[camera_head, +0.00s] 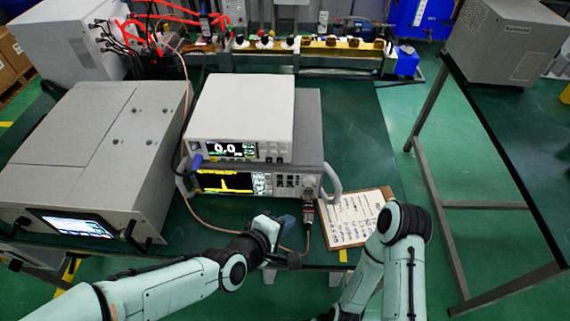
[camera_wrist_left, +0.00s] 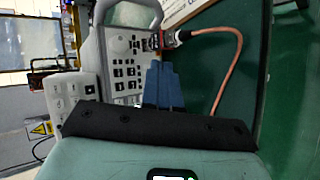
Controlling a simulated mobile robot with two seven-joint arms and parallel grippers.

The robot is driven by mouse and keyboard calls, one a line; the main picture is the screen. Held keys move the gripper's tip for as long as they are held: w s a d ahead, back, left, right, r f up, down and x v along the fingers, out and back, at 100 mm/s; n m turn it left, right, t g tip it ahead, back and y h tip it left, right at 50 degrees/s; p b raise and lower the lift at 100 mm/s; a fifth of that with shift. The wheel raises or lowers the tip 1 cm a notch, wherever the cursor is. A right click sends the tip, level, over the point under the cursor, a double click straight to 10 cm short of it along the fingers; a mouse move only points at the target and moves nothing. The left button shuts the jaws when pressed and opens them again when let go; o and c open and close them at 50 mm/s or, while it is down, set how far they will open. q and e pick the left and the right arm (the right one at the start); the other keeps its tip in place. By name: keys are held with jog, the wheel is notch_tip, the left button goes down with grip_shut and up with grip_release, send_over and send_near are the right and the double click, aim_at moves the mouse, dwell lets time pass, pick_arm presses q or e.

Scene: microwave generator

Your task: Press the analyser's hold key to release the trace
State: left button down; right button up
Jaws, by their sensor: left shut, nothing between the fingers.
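The analyser (camera_head: 232,184) is the lower of two stacked instruments on the green bench, with a yellow trace on its dark screen. Its grey keypad (camera_wrist_left: 125,72) fills the upper middle of the left wrist view. I cannot read which key is hold. My left gripper (camera_head: 287,221) is in front of the analyser's lower right part. Its blue fingers (camera_wrist_left: 163,84) are together and empty, pointing toward the panel beside the keys; I cannot tell that they touch it. The fingers hide part of the panel. My right arm shows at the right, but its gripper does not.
A white meter (camera_head: 240,118) reading 0.0 sits on the analyser. A copper-coloured cable (camera_head: 215,222) loops across the bench front and joins a connector (camera_head: 308,212) on the analyser. A clipboard (camera_head: 352,218) lies to the right. A large grey cabinet (camera_head: 100,145) stands left.

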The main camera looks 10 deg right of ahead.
aim_at(290, 177)
pick_arm(q)
jog(key=shift+r, duration=0.2)
jog(key=w+d+p, duration=0.1)
jog(key=w+d, duration=0.1)
jog(key=w, duration=0.6)
jog(key=shift+w+d, duration=0.25)
jog(key=shift+d, duration=0.05)
jog(key=shift+w, duration=0.1)
dwell(2.0)
jog(key=shift+w+d, duration=0.1)
jog(key=shift+w, duration=0.2)
